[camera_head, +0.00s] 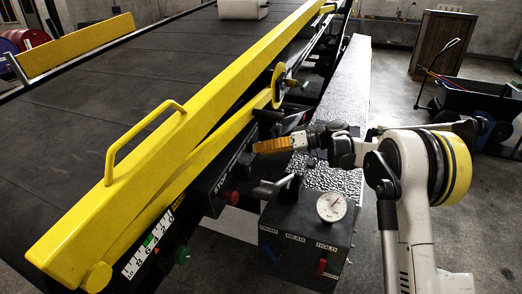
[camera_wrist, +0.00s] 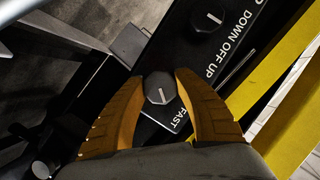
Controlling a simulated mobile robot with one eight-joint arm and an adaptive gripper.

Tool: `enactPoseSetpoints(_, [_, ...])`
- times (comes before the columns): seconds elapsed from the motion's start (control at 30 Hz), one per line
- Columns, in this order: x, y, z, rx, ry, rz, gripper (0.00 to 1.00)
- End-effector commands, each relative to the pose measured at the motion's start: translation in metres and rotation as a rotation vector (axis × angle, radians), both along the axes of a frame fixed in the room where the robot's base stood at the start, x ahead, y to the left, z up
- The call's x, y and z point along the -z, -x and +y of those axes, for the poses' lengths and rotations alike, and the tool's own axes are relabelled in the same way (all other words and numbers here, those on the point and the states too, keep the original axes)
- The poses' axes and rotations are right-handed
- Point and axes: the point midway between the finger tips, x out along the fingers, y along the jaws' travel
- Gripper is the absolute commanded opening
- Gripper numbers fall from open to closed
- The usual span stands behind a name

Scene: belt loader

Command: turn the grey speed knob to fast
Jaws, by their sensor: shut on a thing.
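The grey speed knob (camera_wrist: 159,88) sits on a black panel in the wrist view, with a white pointer line on its face. The line runs toward the bottom of the picture. The word FAST is printed beside the knob at its lower right; any other word is hidden. My gripper (camera_wrist: 160,84) has its two orange fingers on either side of the knob, shut on it. In the head view my gripper (camera_head: 258,147) reaches left to the side of the belt loader; the knob cannot be made out there.
A second knob (camera_wrist: 208,19) marked DOWN OFF UP is close by on the panel. The yellow side rail (camera_head: 170,140) runs along the belt. A dark control box (camera_head: 300,240) with a dial (camera_head: 331,207) stands below my arm.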

Motion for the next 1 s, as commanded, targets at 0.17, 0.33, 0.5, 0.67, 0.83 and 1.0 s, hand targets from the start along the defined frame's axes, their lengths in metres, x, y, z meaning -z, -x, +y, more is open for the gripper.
enactPoseSetpoints(0.17, [0.0011, 0.0, 0.0005, -0.002, -0.058, 0.157, 0.07])
enactPoseSetpoints(0.33, [0.0011, 0.0002, 0.0007, -0.001, -0.113, 0.309, 0.07])
enactPoseSetpoints(0.5, [0.001, 0.0004, 0.0009, -0.001, -0.167, 0.459, 0.07])
enactPoseSetpoints(0.67, [0.0003, 0.001, 0.0011, -0.002, -0.215, 0.589, 0.07])
enactPoseSetpoints(0.83, [0.0003, 0.0009, 0.0012, -0.001, -0.255, 0.702, 0.07])
enactPoseSetpoints(1.0, [-0.0005, 0.001, 0.0012, -0.001, -0.285, 0.784, 0.07])
